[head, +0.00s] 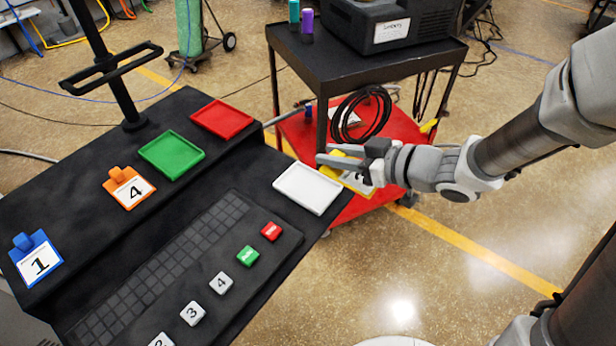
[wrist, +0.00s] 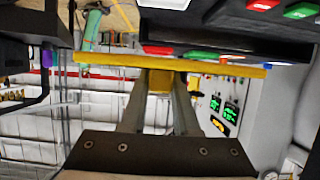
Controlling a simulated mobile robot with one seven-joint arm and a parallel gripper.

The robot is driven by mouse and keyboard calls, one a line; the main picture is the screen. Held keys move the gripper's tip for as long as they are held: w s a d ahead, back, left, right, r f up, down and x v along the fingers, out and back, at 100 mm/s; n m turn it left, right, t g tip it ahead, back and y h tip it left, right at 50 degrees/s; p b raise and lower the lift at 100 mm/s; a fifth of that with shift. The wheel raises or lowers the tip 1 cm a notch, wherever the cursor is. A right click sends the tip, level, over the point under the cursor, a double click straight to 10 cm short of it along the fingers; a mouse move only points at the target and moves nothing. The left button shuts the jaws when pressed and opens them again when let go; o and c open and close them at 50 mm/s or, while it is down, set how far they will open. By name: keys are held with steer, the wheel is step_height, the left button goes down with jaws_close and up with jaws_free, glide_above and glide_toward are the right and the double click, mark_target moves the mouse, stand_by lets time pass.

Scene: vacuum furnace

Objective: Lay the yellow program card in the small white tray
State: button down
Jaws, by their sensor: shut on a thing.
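My gripper (head: 345,158) is shut on the yellow program card (head: 358,182), which has a white face with a dark mark partly hidden by the gripper. In the wrist view the yellow card (wrist: 110,58) shows edge-on as a long bar across the fingertips of my gripper (wrist: 160,82). The small white tray (head: 308,188) lies empty at the right end of the black console. The card is held just right of the tray, past the console's edge. The tray's white edge also shows at the top of the wrist view (wrist: 163,4).
The black console (head: 60,150) bears a green tray (head: 172,154), a red tray (head: 222,118), an orange card 4 (head: 129,187), a blue card 1 (head: 36,258) and several buttons. A black and red cart (head: 366,62) stands behind my gripper.

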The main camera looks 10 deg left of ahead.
steer(key=b, duration=0.3)
glide_above(293, 179)
step_height(293, 179, down, 7)
steer(key=shift+s+r, duration=0.1)
steer(key=shift+r, duration=0.1)
steer(key=shift+f, duration=1.95)
steer(key=shift+f+b, duration=0.1)
steer(key=shift+b, duration=0.25)
steer(key=shift+f+b, duration=0.45)
steer(key=shift+f, duration=0.1)
steer(key=c, duration=0.7)
jaws_free()
steer(key=shift+o, duration=0.2)
steer(key=shift+r, duration=0.1)
